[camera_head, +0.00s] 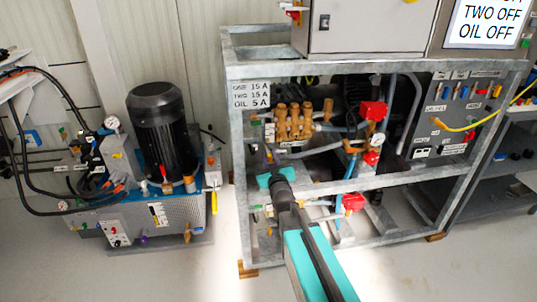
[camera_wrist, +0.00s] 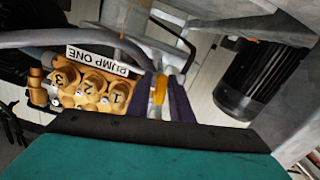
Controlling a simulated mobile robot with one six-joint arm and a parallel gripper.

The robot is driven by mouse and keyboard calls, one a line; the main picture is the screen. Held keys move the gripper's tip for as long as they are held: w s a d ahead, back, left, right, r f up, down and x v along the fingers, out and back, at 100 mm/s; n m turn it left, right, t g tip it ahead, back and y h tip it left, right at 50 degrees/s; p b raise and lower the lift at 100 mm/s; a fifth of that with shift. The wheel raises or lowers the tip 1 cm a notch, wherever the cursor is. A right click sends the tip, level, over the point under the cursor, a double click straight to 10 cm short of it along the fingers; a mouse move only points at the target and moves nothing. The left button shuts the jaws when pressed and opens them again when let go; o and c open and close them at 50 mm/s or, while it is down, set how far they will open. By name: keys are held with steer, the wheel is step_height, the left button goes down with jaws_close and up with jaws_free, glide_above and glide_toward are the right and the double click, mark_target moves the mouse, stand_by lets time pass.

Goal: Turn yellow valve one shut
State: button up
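A yellow valve handle (camera_wrist: 159,90) shows in the wrist view, right of the "PUMP ONE" label (camera_wrist: 97,61). My gripper (camera_wrist: 165,97) has its two dark fingers on either side of this handle. A narrow gap shows between the handle and the right finger, so the gripper looks open around it. In the head view my gripper (camera_head: 268,179) is at the left front of the metal frame, left of and below the brass pump (camera_head: 294,121). My gripper and arm hide the valve there. The numbered brass pump (camera_wrist: 92,85) is left of the fingers in the wrist view.
The grey steel frame (camera_head: 350,186) surrounds the pumps, with posts and shelf bars close to my arm. Red-capped parts (camera_head: 372,111) and a gauge (camera_head: 377,140) are to the right. A black motor unit (camera_head: 161,130) stands left, across a strip of clear floor.

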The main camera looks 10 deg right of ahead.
steer(key=shift+w, duration=1.25)
jaws_close()
